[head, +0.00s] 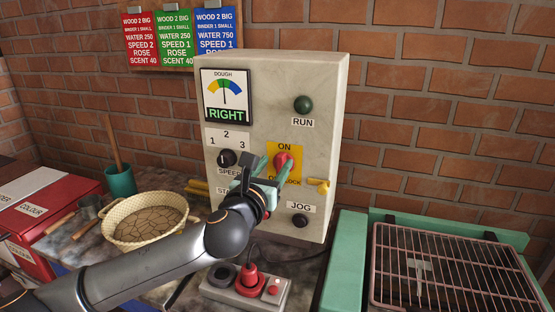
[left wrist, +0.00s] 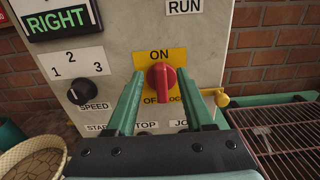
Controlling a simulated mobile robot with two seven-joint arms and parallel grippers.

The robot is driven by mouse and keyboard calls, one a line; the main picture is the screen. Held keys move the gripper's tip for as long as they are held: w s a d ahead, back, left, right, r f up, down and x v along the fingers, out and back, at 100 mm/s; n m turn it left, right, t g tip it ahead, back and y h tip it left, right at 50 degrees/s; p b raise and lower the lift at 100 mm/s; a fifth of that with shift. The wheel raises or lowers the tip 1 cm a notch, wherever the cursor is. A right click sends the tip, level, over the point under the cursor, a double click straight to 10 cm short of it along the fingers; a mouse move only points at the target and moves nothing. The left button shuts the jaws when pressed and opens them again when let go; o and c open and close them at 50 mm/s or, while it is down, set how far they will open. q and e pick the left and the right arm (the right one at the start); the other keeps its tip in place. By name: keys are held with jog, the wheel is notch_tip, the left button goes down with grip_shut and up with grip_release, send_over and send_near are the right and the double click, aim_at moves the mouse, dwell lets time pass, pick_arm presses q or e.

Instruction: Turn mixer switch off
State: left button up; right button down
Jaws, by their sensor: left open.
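The mixer switch is a red rotary knob (head: 283,160) on a yellow plate marked ON above and OFF below, on the front of a grey control box (head: 325,90). It also shows in the left wrist view (left wrist: 161,76), standing upright and pointing toward ON. My left gripper (head: 267,168) is open in front of the plate. In the left wrist view its green fingers (left wrist: 160,84) stand left and right of the knob, with gaps on both sides. The fingers and hand partly cover the OFF lettering. My right gripper is not in view.
A power strip (head: 277,303) lies below. A wire rack (head: 440,265) stands right, a basket (head: 120,205) left.

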pick_arm(q)
jog(key=shift+x, duration=1.25)
grip_shut()
